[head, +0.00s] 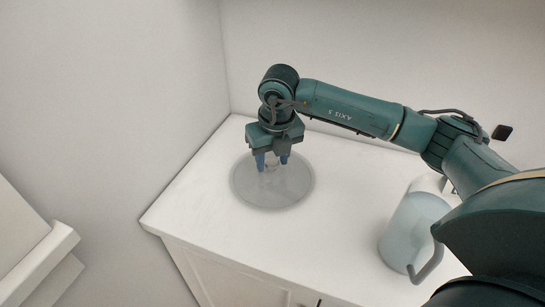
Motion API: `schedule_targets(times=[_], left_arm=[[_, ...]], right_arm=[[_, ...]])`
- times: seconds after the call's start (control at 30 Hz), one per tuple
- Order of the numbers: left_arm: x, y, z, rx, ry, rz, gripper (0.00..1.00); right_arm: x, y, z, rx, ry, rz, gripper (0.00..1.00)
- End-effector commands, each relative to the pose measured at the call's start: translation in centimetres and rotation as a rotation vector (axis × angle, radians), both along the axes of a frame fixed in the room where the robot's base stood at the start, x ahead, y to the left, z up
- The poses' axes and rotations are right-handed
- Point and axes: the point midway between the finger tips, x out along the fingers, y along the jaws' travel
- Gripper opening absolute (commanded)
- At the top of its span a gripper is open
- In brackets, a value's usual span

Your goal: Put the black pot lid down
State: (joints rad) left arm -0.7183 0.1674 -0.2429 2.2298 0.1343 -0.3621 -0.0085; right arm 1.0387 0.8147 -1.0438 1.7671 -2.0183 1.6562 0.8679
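A round lid (272,192) shows in the head view near the back left of the white counter. It looks grey and see-through rather than black. It is level, and I cannot tell whether it rests on the counter or hangs just above it. My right gripper (271,163) points straight down over the middle of the lid. Its two blue fingertips stand apart, on either side of the pale knob. Whether they press on the knob is too small to tell. My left gripper is out of view.
The white counter (330,220) has free room around the lid and towards its front. A pale blue pitcher (411,232) with a grey handle stands at the right, beneath my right arm. Walls close off the back and left. A white ledge (35,262) is at the lower left.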

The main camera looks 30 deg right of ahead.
Motion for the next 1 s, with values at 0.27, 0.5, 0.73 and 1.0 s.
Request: schedule_targets(times=[0.27,0.5,0.73,1.0], left_arm=[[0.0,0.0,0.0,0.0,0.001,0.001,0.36],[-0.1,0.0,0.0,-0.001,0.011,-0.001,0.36],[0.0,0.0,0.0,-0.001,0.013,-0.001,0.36],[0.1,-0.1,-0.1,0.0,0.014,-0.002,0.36]], right_arm=[[0.0,0.0,0.0,0.0,0.0,0.0,0.51],[-0.1,0.0,1.6,0.001,-0.003,0.001,0.51],[-0.8,0.1,6.5,0.002,-0.005,0.001,0.51],[-1.5,0.1,11.1,0.001,-0.003,0.001,0.51]])
